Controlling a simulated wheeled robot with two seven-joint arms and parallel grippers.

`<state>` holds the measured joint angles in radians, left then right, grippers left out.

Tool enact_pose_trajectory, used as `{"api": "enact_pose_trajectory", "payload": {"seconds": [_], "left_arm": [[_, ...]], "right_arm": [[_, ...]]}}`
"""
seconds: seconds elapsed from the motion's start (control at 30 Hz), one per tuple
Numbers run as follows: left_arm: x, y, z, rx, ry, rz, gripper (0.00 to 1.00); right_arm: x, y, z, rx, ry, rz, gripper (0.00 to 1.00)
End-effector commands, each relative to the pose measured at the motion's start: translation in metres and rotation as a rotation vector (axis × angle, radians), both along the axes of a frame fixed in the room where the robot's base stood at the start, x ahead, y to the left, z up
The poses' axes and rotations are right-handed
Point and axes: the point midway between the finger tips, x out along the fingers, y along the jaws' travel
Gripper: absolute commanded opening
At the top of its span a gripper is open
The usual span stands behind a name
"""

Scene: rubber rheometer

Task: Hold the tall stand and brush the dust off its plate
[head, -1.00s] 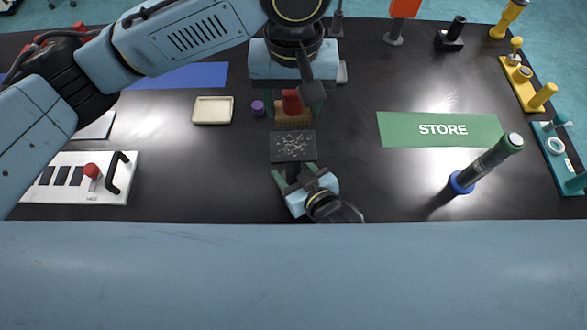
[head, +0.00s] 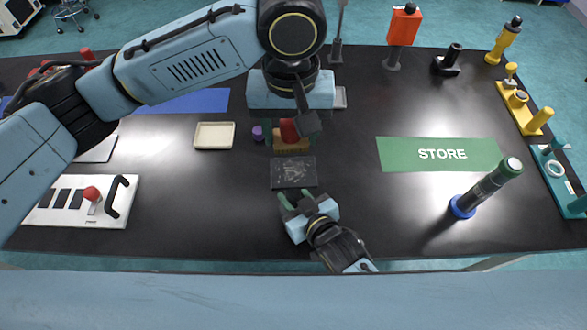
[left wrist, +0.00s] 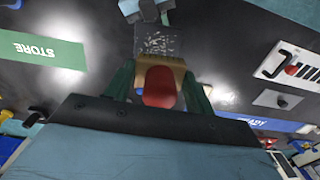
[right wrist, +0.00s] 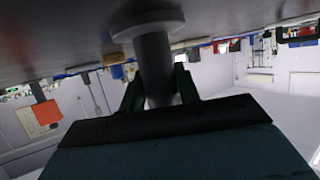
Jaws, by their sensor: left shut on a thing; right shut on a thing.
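The stand's dark square plate (head: 294,173) lies below the brush in the head view, with pale dust specks on it. The specks also show on the plate in the left wrist view (left wrist: 155,42). My right gripper (head: 297,199) is shut on the stand's grey post (right wrist: 154,65), under a round disc in the right wrist view. My left gripper (head: 290,131) is shut on the brush (head: 289,130), which has a red handle and a tan bristle block. The brush is at the plate's far edge; I cannot tell whether it touches. The plate hides most of the post in the head view.
A green STORE mat (head: 440,154) lies to the right, with a dark cylinder on a blue base (head: 487,187) near it. A cream tray (head: 214,136), a purple knob (head: 258,133) and a white switch panel (head: 80,203) are on the left. Bare table separates them.

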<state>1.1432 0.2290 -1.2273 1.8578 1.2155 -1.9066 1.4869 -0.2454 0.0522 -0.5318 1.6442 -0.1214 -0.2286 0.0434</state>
Motion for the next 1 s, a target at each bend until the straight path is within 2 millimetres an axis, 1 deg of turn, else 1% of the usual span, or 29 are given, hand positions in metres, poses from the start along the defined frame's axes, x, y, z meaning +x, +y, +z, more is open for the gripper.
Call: {"api": "enact_pose_trajectory", "payload": {"seconds": [0.03,0.1,0.2,0.27,0.47,1.0], "left_arm": [[0.001,0.008,-0.002,0.003,-0.003,0.003,0.36],[0.0,0.019,-0.005,0.004,-0.003,0.003,0.36],[-0.002,0.029,-0.007,0.003,-0.001,0.002,0.36],[-0.003,0.032,-0.009,0.002,-0.001,0.001,0.36],[-0.003,0.032,-0.018,0.002,0.002,0.001,0.36],[-0.003,0.032,-0.066,0.002,0.001,0.002,0.35]], "right_arm": [[0.0,0.0,0.0,0.0,0.0,0.0,0.04],[0.0,0.0,0.0,0.0,0.0,0.0,0.04],[0.0,0.0,0.0,0.0,0.0,0.0,0.04],[0.0,0.0,0.0,0.0,0.0,0.0,0.04],[0.0,0.0,0.0,0.0,0.0,0.0,0.04],[0.0,0.0,0.0,0.0,0.0,0.0,0.04]]}}
